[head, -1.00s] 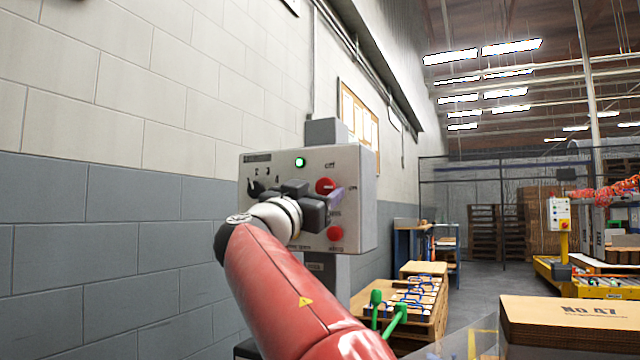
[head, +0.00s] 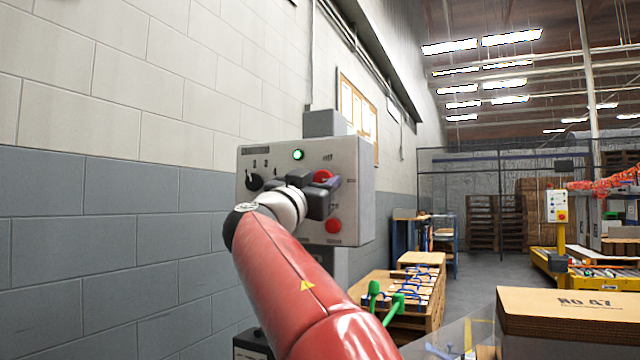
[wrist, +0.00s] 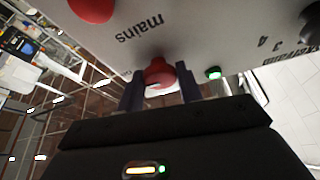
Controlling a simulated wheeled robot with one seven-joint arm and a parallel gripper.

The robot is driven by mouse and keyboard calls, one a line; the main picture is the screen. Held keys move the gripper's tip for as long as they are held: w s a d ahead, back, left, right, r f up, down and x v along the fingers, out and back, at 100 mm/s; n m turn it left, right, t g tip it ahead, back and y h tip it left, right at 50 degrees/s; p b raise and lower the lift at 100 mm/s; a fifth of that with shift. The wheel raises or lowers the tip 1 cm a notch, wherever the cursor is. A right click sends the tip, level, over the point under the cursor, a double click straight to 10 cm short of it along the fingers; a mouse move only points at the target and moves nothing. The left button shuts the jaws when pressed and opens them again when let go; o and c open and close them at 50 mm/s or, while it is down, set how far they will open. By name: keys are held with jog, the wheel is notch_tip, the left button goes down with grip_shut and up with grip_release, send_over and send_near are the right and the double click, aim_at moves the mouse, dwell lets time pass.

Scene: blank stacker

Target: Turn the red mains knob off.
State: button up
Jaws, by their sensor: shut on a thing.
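The red mains knob (head: 323,176) is on the front of a grey control box (head: 350,200), right of a lit green lamp (head: 298,154). In the wrist view the knob (wrist: 159,73) sits between the two dark fingers, with the word "mains" printed beside it. My gripper (wrist: 160,88) is shut on the knob. In the head view my gripper (head: 328,191) hides part of the knob and its markings, so I cannot read its setting there.
A red button (head: 333,225) sits just below the knob. A black selector (head: 253,180) is at the panel's left. A block wall (head: 120,230) runs along the left. A wooden crate (head: 400,300) with green handles and a cardboard box (head: 570,315) stand at the right.

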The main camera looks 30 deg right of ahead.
jog(key=shift+f+n, duration=0.1)
jog(key=shift+n, duration=0.3)
jog(key=n+t+y, duration=0.1)
jog(key=n, duration=0.3)
jog(key=n+t+y+b, duration=0.1)
jog(key=n+y, duration=0.1)
jog(key=n, duration=0.2)
jog(key=n+t+y, duration=0.2)
jog(key=n, duration=0.2)
jog(key=shift+s+d+r+b, duration=0.15)
jog(key=shift+s+r+b, duration=0.05)
jog(key=shift+r+b, duration=0.1)
jog(key=n+y+p, duration=0.1)
jog(key=n+p, duration=0.1)
jog(key=n+y+p, duration=0.1)
jog(key=n+p, duration=0.2)
jog(key=n, duration=0.1)
jog(key=shift+r+n+t+y+p, duration=0.25)
jog(key=shift+n+t+y+p, duration=0.05)
jog(key=shift+n+y+p, duration=0.1)
jog(key=n+y+p, duration=0.1)
jog(key=n+p, duration=0.1)
jog(key=p, duration=0.1)
jog(key=shift+n+p, duration=0.35)
jog(key=shift+n, duration=0.05)
jog(key=shift+f+n+g+p, duration=0.2)
jog(key=shift+n+g+p, duration=0.3)
jog(key=shift+p, duration=0.1)
jog(key=shift+f, duration=0.1)
